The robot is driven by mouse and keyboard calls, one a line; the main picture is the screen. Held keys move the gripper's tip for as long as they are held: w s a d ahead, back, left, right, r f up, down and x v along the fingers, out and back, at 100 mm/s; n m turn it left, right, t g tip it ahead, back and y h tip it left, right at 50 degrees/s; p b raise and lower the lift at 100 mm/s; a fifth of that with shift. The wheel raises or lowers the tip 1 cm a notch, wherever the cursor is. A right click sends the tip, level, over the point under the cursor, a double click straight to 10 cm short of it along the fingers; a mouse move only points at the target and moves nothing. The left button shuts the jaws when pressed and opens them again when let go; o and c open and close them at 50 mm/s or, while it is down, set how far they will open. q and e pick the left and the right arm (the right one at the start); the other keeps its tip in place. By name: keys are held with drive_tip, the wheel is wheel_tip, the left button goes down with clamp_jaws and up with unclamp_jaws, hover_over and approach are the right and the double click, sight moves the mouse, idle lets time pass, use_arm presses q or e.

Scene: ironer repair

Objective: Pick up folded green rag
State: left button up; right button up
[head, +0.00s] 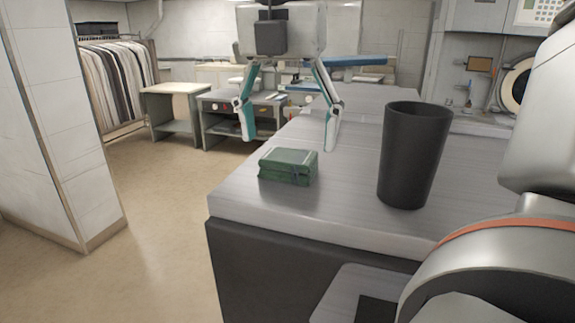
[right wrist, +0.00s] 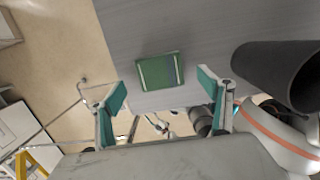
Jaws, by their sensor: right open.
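The folded green rag (head: 288,166) lies flat near the left corner of the grey table. In the right wrist view the rag (right wrist: 160,72) lies beyond and between the spread fingers. My right gripper (head: 290,138) is open and empty, pointing down. In the head view it hangs above and a little behind the rag, its fingers not touching it. In the right wrist view my right gripper (right wrist: 162,92) shows both teal pads wide apart. My left gripper is not in view.
A tall dark cup (head: 412,155) stands to the right of the rag on the grey table (head: 340,212); it also shows in the right wrist view (right wrist: 290,70). The tabletop between cup and rag is bare. Floor lies past the left edge.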

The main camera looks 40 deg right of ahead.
sight(288, 155)
wheel_tip(288, 155, down, 4)
drive_tip(key=shift+w+d+f, duration=0.1)
drive_tip(key=shift+w+d, duration=0.05)
drive_tip(key=c, duration=1.1)
drive_tip(key=shift+r, duration=0.2)
wheel_tip(288, 155, up, 10)
drive_tip(key=shift+f+p, duration=0.1)
drive_tip(key=shift+p, duration=0.7)
drive_tip(key=o, duration=0.4)
drive_tip(key=c, duration=0.4)
